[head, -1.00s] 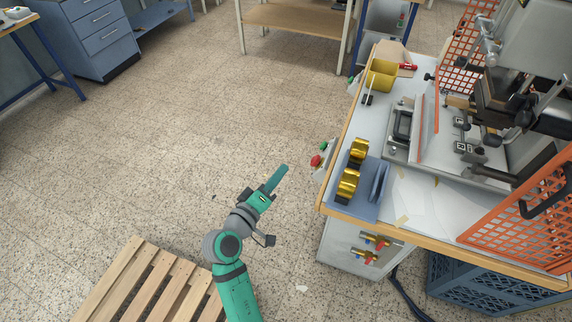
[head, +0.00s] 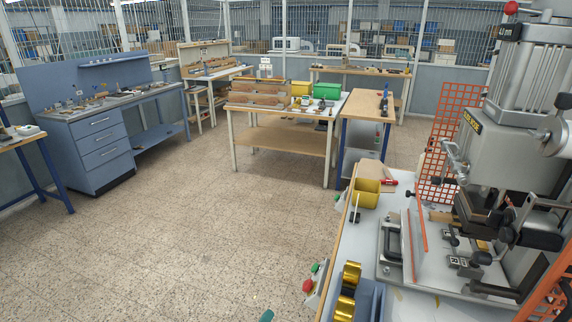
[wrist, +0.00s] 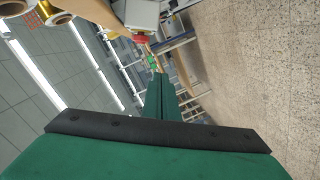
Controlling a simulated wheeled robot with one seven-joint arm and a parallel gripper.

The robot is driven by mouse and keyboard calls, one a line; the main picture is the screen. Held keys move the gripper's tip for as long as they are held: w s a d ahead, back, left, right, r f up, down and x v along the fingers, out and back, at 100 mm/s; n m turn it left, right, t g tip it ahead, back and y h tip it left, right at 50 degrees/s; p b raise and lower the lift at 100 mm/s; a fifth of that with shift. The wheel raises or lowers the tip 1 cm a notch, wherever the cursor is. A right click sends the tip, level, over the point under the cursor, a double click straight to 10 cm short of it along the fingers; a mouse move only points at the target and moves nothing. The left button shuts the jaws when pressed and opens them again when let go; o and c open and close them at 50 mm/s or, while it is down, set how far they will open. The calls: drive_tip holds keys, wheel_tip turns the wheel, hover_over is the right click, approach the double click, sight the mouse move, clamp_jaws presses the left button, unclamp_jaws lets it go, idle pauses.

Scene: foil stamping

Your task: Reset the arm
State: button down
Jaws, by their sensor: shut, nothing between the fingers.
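My gripper shows in the wrist view (wrist: 160,100), its green fingers together and nothing between them. In the head view only a small green tip of it (head: 267,315) shows at the bottom edge, over the floor left of the machine bench. The rest of my arm is below the head picture. In the wrist view a red button (wrist: 141,38) and the bench corner lie beyond the fingertips, apart from them.
A red button (head: 308,285) sits on the bench side. Open floor (head: 200,220) lies to the left.

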drive_tip(key=s+a+f+m+y, duration=0.1)
drive_tip(key=s+f+y, duration=0.2)
drive_tip(key=s+f, duration=0.4)
drive_tip(key=s+f+m+y, duration=0.1)
drive_tip(key=s+f+y, duration=0.25)
drive_tip(key=s, duration=0.55)
drive_tip(key=s+d+r+m, duration=0.2)
drive_tip(key=s+d, duration=0.1)
drive_tip(key=s, duration=0.6)
drive_tip(key=s+d+r+m, duration=0.3)
drive_tip(key=s+d, duration=0.1)
drive_tip(key=s, duration=0.5)
drive_tip(key=shift+s+t, duration=0.3)
drive_tip(key=shift+s, duration=0.1)
drive_tip(key=shift+w+h, duration=0.1)
drive_tip(key=shift+h, duration=0.15)
drive_tip(key=shift+r, duration=0.1)
